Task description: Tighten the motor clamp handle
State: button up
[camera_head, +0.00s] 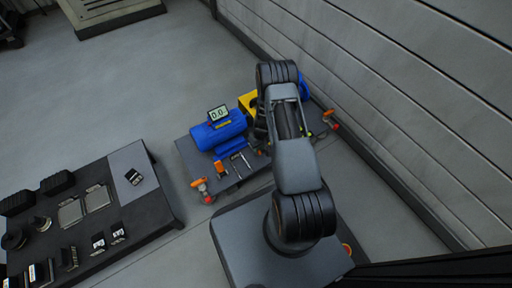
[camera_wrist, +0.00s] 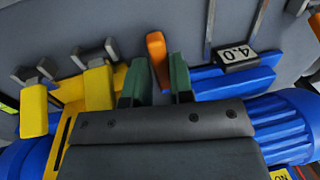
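In the wrist view an orange handle (camera_wrist: 157,52) stands up from the grey skid, between the yellow and blue parts. My gripper (camera_wrist: 158,78) has its two green fingers apart. The handle's lower end shows in the gap between them; I cannot tell whether either finger touches it. The blue motor (camera_head: 220,130) lies on the skid (camera_head: 189,155) in the head view, and its ribbed body (camera_wrist: 285,125) shows at the right of the wrist view. In the head view my arm hides the gripper and that handle.
A display reading 0.0 (camera_head: 218,113) stands above the motor. Other orange handles sit at the skid's near left corner (camera_head: 199,185), by the motor (camera_head: 220,169) and at the right end (camera_head: 330,117). A dark parts table (camera_head: 165,207) stands left; a wall (camera_head: 400,90) runs right.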

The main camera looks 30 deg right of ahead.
grip_shut()
jog(key=m, duration=0.3)
jog(key=shift+b, duration=0.3)
jog(key=shift+d+t, duration=0.1)
jog(key=shift+t, duration=0.2)
jog(key=shift+m, duration=0.7)
jog(key=shift+w+m, duration=0.1)
jog(key=shift+m, duration=0.6)
jog(key=shift+b, duration=0.3)
jog(key=shift+m+t, duration=0.4)
jog(key=shift+m, duration=1.1)
